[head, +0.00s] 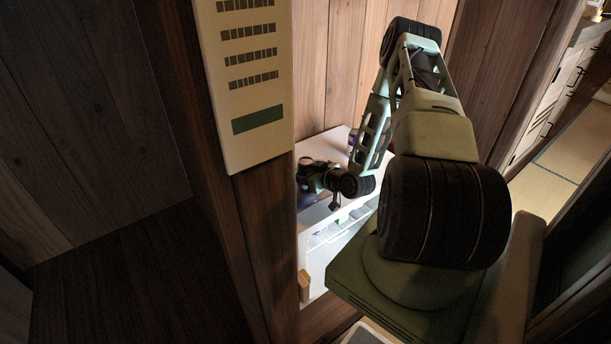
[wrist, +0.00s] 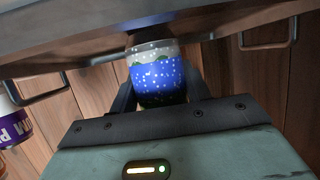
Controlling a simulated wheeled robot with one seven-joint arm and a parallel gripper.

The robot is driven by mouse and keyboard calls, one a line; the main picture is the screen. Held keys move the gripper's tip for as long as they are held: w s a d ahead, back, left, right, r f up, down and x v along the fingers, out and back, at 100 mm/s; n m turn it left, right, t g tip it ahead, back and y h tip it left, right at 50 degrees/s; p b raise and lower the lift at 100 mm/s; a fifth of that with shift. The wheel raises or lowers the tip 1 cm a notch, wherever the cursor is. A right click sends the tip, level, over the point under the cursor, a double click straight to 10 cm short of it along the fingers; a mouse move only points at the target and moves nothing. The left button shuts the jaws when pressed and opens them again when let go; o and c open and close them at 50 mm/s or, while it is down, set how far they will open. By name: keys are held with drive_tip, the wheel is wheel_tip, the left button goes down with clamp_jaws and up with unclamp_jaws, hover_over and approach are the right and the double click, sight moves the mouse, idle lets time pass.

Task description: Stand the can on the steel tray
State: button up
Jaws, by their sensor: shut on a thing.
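The can (wrist: 158,78) is blue with white dots and a pale band at one end. In the wrist view it sits between the two dark fingers of my gripper (wrist: 160,90), which is shut on it. A grey slab (wrist: 75,42) with a wire handle at each side spans the top of the wrist view; it looks like the steel tray. The can's far end meets or overlaps its edge in the picture; I cannot tell whether they touch. In the head view my gripper (head: 318,178) is over a white-topped unit, and the can cannot be made out.
A purple and white container (wrist: 14,122) stands at the left of the wrist view. The white unit (head: 325,228) stands against a wood plank wall (head: 328,60). A dark wooden post (head: 262,250) and a cream panel (head: 243,85) stand close on its left.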

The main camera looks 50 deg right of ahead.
drive_tip(key=shift+f, duration=0.15)
drive_tip(key=o, duration=1.2)
drive_tip(key=shift+r, duration=0.25)
drive_tip(key=p+v, duration=0.1)
drive_tip(key=v, duration=1.1)
